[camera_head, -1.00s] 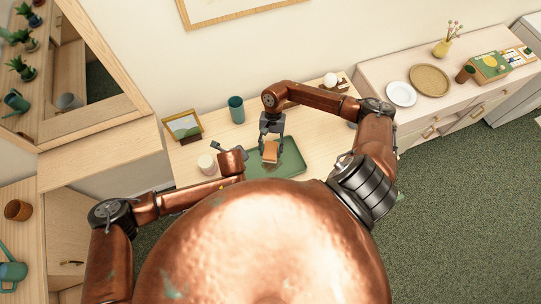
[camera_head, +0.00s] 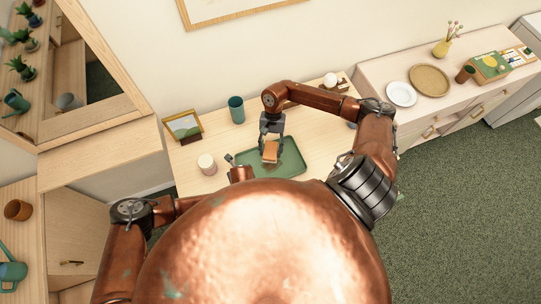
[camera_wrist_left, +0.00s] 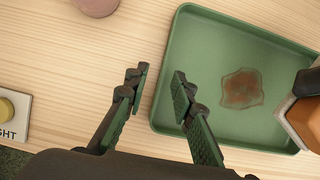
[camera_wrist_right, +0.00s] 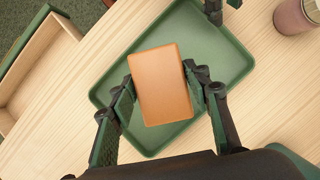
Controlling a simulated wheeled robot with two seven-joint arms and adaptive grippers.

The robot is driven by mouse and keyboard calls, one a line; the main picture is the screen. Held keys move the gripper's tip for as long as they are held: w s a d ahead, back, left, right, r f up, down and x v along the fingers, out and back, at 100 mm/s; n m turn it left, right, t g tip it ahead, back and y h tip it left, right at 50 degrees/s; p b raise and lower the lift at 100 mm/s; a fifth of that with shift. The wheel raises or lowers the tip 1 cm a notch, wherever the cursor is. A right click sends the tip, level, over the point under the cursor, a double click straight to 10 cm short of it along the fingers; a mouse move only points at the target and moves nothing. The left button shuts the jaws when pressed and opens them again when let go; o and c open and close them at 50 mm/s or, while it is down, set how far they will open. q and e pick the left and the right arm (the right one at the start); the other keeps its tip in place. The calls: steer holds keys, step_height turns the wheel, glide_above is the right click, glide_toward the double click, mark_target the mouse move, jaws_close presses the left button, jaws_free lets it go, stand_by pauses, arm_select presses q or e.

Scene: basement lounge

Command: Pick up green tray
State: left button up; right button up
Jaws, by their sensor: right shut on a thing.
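The green tray (camera_head: 290,162) lies flat on the wooden table, with a brownish stain (camera_wrist_left: 242,88) on its floor. My right gripper (camera_wrist_right: 162,82) is shut on an orange-brown block (camera_wrist_right: 160,95), held over the tray; the block also shows in the head view (camera_head: 271,152). My left gripper (camera_wrist_left: 159,77) is open and empty at the tray's left rim. In the left wrist view one finger appears over the tray and the other outside it, with the rim between them. I cannot tell its height above the rim. My body hides part of the table's front.
A pale cup (camera_head: 206,164) stands left of the tray, close to my left gripper. A teal cup (camera_head: 236,109) and a picture frame (camera_head: 184,126) stand further back. A small sign (camera_wrist_left: 12,113) shows at left. The table behind the tray is mostly clear.

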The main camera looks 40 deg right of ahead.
arm_select(q)
steer(key=shift+d+x, duration=0.15)
steer(key=shift+x, duration=0.9)
steer(key=shift+d+x, duration=0.2)
steer(key=shift+x, duration=0.85)
steer(key=shift+c, duration=0.4)
steer(key=shift+w+r, duration=0.1)
jaws_close()
